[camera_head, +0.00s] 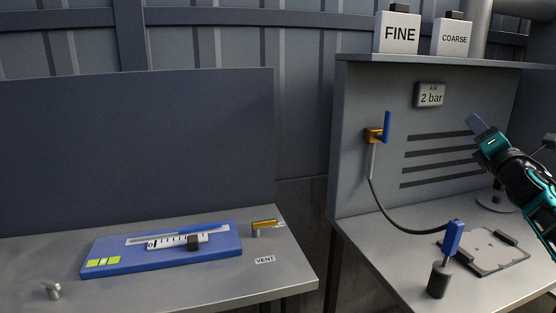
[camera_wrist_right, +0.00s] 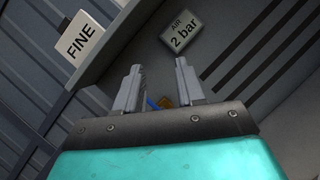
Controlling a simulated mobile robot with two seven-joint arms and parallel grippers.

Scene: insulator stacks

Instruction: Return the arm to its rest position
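My right arm comes in from the right edge in the head view, and its gripper (camera_head: 474,124) is raised in front of the grey slotted back panel, above the right bench. In the right wrist view its two fingers (camera_wrist_right: 160,82) stand apart with nothing between them but background, so it is open and empty. The blue-handled valve (camera_wrist_right: 160,102) shows small and far behind the gap between the fingers. My left arm and gripper are not in either view.
The right bench (camera_head: 385,260) holds a blue-handled tool in a dark stand (camera_head: 438,281) and a grey plate (camera_head: 485,252). A hose runs from the wall valve (camera_head: 378,135). FINE (camera_head: 397,34) and COARSE (camera_head: 453,38) boxes sit on the shelf. The left bench holds a blue board (camera_head: 160,263).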

